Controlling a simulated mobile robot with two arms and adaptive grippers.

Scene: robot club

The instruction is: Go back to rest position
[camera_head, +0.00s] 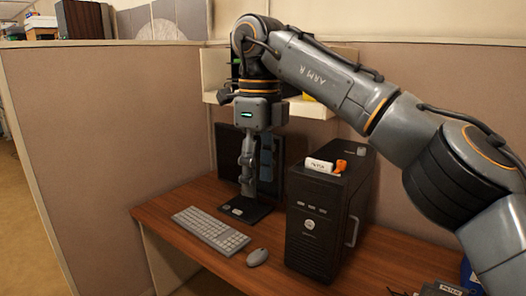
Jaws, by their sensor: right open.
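My right arm comes in from the right and reaches over the desk. My right gripper (248,188) points straight down, in front of the dark monitor (267,160) and above its base. It is open, and I see nothing held in it. The gripper and its wrist hide part of the monitor. My left gripper is not in view.
A black computer tower (310,240) stands right of the gripper, with a white labelled bottle (320,165) and an orange item (340,166) on top. A keyboard (210,230) and mouse (257,257) lie on the brown desk (160,207). Cubicle walls and a shelf (310,110) enclose it.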

